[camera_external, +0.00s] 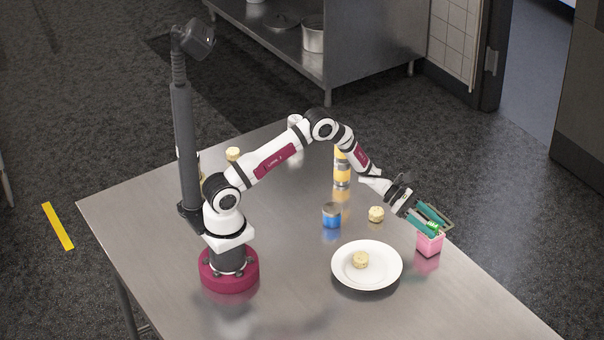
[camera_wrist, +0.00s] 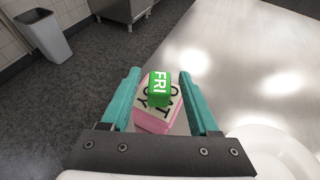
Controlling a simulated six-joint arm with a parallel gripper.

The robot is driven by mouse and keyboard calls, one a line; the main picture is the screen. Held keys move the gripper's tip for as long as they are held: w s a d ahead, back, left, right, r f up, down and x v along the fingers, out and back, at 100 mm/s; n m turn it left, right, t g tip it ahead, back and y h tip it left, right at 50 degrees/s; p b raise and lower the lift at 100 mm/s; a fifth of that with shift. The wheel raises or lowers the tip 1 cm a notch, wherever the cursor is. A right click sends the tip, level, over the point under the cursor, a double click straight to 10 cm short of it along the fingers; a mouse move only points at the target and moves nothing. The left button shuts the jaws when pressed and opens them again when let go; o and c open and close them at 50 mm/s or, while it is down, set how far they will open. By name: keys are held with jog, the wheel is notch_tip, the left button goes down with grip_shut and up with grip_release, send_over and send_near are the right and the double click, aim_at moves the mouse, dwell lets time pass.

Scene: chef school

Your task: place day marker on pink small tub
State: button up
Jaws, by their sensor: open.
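The day marker, a small green block lettered FRI (camera_wrist: 159,88), sits on top of the pink small tub (camera_wrist: 153,124) in the wrist view. The pink tub (camera_external: 429,244) stands near the table's right edge in the external view, and a bit of the green marker (camera_external: 432,225) shows above it. My gripper (camera_external: 434,218) is at the tub, with its teal fingers open. In the wrist view the gripper (camera_wrist: 160,80) has one finger on each side of the marker, with gaps between. Dark letters show on the tub's light top, partly hidden by the marker.
A white plate (camera_external: 345,274) with a beige round piece (camera_external: 360,260) on it lies left of the tub. Another beige piece (camera_external: 376,214), a blue can (camera_external: 332,215) and a yellow-banded stack (camera_external: 342,172) stand behind it. The table front is clear.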

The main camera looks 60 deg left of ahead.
jog(key=shift+r, duration=0.15)
jog(key=v, duration=1.2)
jog(key=s+a+r+m+g+y, duration=0.1)
jog(key=s+r+m+g+y, duration=0.15)
jog(key=s+r+m, duration=0.55)
jog(key=s+r+m+g+y, duration=0.15)
jog(key=s+m+g, duration=0.25)
jog(key=s+m, duration=0.5)
jog(key=s+a+m+t+y, duration=0.1)
jog(key=s+a+m+y, duration=0.9)
jog(key=s+a, duration=0.7)
jog(key=shift+s+r+m, duration=0.35)
jog(key=shift+s+m, duration=0.15)
